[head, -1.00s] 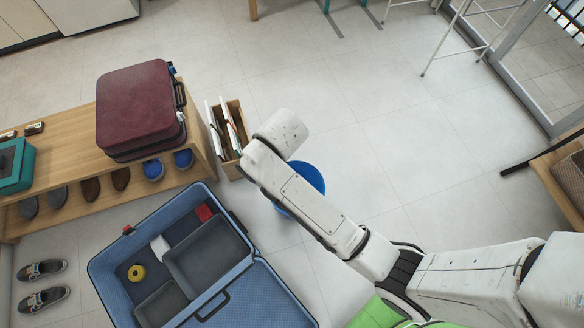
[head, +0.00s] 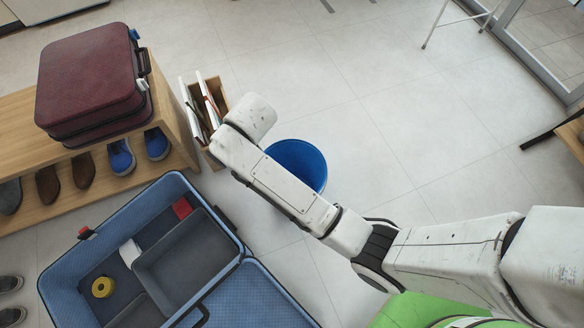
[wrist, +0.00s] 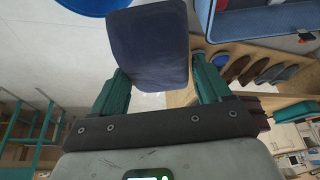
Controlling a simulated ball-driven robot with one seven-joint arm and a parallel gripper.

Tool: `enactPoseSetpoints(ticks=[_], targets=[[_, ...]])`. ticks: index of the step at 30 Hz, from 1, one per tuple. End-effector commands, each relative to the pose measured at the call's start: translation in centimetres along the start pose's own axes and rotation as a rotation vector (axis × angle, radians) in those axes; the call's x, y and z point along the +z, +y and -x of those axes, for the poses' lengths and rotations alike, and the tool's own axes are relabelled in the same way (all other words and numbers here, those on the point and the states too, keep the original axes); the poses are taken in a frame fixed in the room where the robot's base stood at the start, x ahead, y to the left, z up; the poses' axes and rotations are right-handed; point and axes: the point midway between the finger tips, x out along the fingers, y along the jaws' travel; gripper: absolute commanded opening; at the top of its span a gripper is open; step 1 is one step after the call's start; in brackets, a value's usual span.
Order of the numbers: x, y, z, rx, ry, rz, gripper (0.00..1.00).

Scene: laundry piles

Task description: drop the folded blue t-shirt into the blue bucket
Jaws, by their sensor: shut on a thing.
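The folded blue t-shirt (wrist: 148,45) is a dark navy bundle in the wrist view. My gripper (wrist: 158,78) is shut on it, with one teal finger at each side. The blue bucket (head: 304,158) stands on the floor in the head view, partly covered by my arm. A piece of its blue rim shows at the top left of the wrist view (wrist: 95,5). In the head view my gripper and the t-shirt are hidden beneath the end of my arm.
An open blue suitcase (head: 62,262) lies left of the bucket. A wooden bench (head: 170,95) bears a maroon suitcase (head: 92,85), with shoes on its shelf. A wooden crate (head: 212,158) with upright folders stands beside the bench. Floor right of the bucket is clear.

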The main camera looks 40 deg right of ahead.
Motion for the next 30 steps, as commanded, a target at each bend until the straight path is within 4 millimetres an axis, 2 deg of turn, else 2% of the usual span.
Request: enactPoseSetpoints(ticks=[1, 7, 15, 24, 30], targets=[[0.6, 0.0, -2.2, 0.000, 0.002, 0.000, 0.42], [1.7, 1.4, -6.7, -0.018, 0.000, 0.045, 0.42], [4.9, 7.2, -12.6, -0.120, -0.002, 0.285, 0.42], [9.8, 13.1, -16.4, -0.243, -0.002, 0.578, 0.42], [12.6, 15.4, -17.9, -0.297, 0.000, 0.714, 0.42]])
